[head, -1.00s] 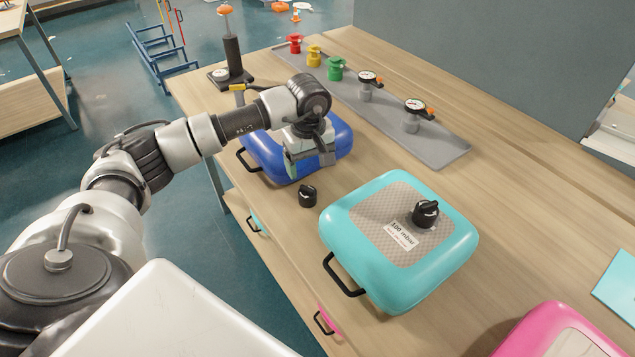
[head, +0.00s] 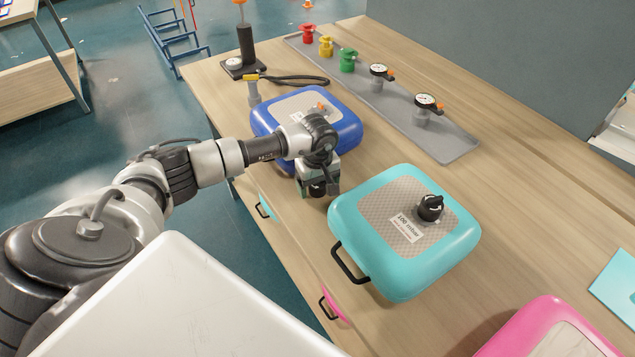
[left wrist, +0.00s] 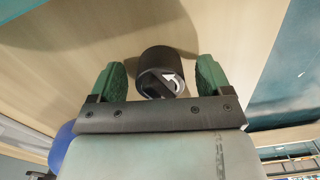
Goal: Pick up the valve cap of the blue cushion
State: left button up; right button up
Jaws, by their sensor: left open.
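The black valve cap (head: 317,189) lies on the wooden table between the blue cushion (head: 349,133) and the turquoise cushion. My left gripper (head: 318,184) is over it and partly hides it in the head view. In the left wrist view the cap (left wrist: 160,72), with a white arrow mark, sits between the two green fingers of my left gripper (left wrist: 160,80). Gaps show on both sides, so the fingers are open and apart from it. The blue cushion has an orange valve (head: 322,106) without a cap on it. My right gripper is not in view.
The turquoise cushion (head: 450,255) with its own black cap (head: 430,208) is close to the right. A grey tray (head: 460,147) with coloured fittings and gauges lies behind. A pump (head: 246,55) stands at the far left corner. A pink cushion (head: 535,325) is at front right.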

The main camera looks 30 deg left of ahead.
pick_arm(q)
jog(key=shift+c, duration=0.2)
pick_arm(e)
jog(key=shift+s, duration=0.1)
pick_arm(q)
jog(key=c, duration=1)
jog(key=shift+o, duration=0.2)
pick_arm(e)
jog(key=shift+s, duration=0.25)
pick_arm(q)
jog(key=shift+r, duration=0.15)
